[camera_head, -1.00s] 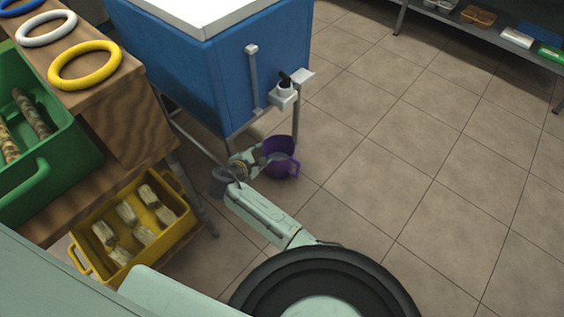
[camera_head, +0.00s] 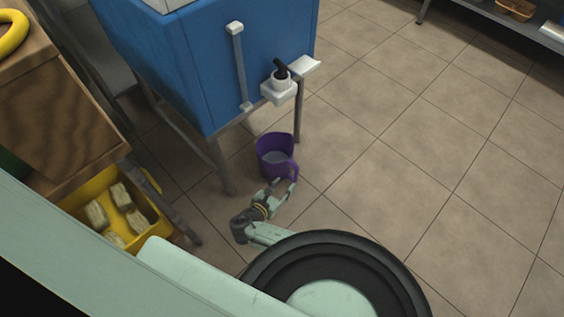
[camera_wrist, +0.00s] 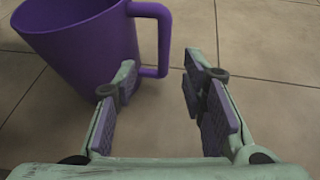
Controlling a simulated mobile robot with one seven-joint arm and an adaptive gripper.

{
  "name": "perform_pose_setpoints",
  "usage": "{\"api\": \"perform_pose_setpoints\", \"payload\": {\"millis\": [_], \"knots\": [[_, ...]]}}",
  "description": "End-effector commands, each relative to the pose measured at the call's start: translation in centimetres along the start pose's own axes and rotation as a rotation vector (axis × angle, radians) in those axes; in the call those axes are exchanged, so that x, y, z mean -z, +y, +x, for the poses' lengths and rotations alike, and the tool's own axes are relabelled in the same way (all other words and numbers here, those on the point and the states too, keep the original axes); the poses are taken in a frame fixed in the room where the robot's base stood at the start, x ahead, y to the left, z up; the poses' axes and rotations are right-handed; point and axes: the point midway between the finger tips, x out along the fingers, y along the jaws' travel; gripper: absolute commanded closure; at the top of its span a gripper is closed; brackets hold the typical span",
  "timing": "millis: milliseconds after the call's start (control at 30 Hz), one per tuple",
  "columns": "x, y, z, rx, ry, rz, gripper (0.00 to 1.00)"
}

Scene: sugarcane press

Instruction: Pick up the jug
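The purple jug (camera_head: 273,157) stands upright on the tiled floor below the spout of the blue tank. The fingers are open and apart, with nothing between the pads. The left fingertip overlaps the jug's lower edge in the picture. In the head view my gripper (camera_head: 284,189) is low, just in front of the jug.
The blue tank (camera_head: 200,75) stands on metal legs, with a white tap (camera_head: 279,88) above the jug. A yellow crate (camera_head: 143,178) with pale blocks and a wooden table (camera_head: 60,110) are at left. The floor to the right is clear.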

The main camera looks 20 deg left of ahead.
Motion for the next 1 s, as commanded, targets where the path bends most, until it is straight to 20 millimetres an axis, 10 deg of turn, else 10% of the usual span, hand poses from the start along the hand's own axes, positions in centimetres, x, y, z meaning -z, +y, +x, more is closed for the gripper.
{"api": "perform_pose_setpoints", "payload": {"millis": [1000], "knots": [[-0.3,-0.5,10.2,0.000,0.000,0.002,0.62]]}}
